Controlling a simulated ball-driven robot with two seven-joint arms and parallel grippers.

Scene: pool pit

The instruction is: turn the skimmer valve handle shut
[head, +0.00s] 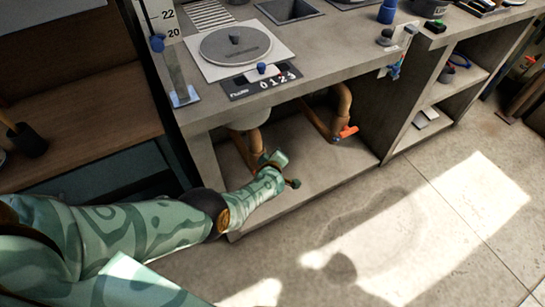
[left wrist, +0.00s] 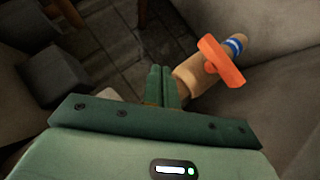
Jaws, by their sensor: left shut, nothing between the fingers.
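An orange-red valve handle (head: 347,131) sits on a copper-coloured pipe under the counter in the head view. In the left wrist view the handle (left wrist: 221,62) lies crosswise to the tan pipe (left wrist: 190,78), beside a blue-and-white band. No label shows which valve it is. My left gripper (head: 277,160) is under the counter, left of the handle and apart from it. In the left wrist view its green fingers (left wrist: 162,86) are shut and empty, left of the handle, with the pipe just beside them. My right gripper is not in view.
A second copper pipe (head: 254,142) comes down close to my left gripper.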

